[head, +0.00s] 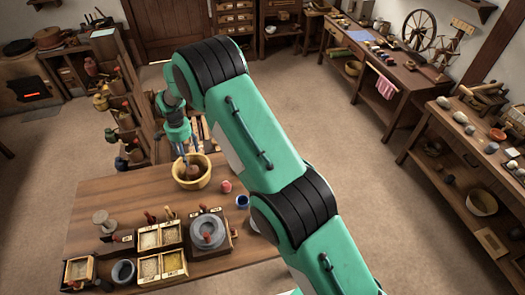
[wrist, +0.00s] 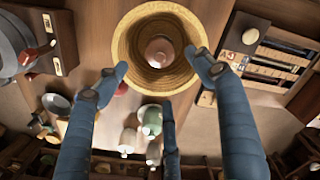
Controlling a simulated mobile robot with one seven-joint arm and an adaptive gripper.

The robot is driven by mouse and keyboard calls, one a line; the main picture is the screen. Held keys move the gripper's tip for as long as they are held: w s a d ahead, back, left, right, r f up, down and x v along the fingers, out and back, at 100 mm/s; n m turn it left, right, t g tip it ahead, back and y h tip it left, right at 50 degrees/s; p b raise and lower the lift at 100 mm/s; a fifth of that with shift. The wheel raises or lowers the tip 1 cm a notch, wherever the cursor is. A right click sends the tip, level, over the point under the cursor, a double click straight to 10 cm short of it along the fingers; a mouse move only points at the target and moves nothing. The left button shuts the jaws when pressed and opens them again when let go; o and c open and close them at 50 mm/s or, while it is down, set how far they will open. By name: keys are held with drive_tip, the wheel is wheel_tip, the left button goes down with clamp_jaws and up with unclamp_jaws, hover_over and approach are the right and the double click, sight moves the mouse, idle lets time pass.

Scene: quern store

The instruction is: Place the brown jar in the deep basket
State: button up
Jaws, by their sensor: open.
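The deep basket (head: 204,182) is a round, yellow woven tub standing on the wooden table near its far edge. The brown jar (head: 193,172) is inside it; in the wrist view the jar (wrist: 160,50) rests within the basket (wrist: 122,45), its round top facing up. My gripper (head: 184,155) is above the basket, pointing down. In the wrist view my gripper (wrist: 160,75) has its blue fingers spread wide at the basket's near rim, with nothing between them. Whether a finger touches the rim I cannot tell.
A red pot (head: 226,186) and a blue cup (head: 242,201) stand right of the basket. A stone quern (head: 208,232) and divided grain boxes (head: 160,237) stand nearer. Shelves with jugs (head: 101,101) line the left. The table's left middle is clear.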

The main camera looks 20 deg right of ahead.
drive_tip(key=shift+r, duration=0.15)
drive_tip(key=s+d+r+n+t, duration=0.1)
drive_tip(key=s+d+r, duration=0.3)
drive_tip(key=r, duration=0.5)
drive_tip(key=s+d+r+n, duration=0.1)
drive_tip(key=s+d+r, duration=0.1)
drive_tip(key=d+r, duration=0.5)
drive_tip(key=s+d+r+t, duration=0.1)
drive_tip(key=s+d+r, duration=0.2)
drive_tip(key=r, duration=0.9)
drive_tip(key=s+d+r+n+t, duration=0.1)
drive_tip(key=s+d+r, duration=0.3)
drive_tip(key=s+r, duration=0.25)
drive_tip(key=s+d+r+n, duration=0.1)
drive_tip(key=s+d+r, duration=0.4)
drive_tip(key=s+r, duration=0.15)
drive_tip(key=s+d+n+t, duration=0.1)
drive_tip(key=s+d, duration=0.2)
drive_tip(key=s, duration=0.6)
drive_tip(key=s+d+r+n, duration=0.1)
drive_tip(key=s+d, duration=0.2)
drive_tip(key=s, duration=0.6)
drive_tip(key=s+d+n+t, duration=0.1)
drive_tip(key=s+d, duration=0.2)
drive_tip(key=s, duration=0.6)
drive_tip(key=shift+s+r+t, duration=0.25)
drive_tip(key=shift+s+t, duration=0.05)
drive_tip(key=shift+s, duration=0.05)
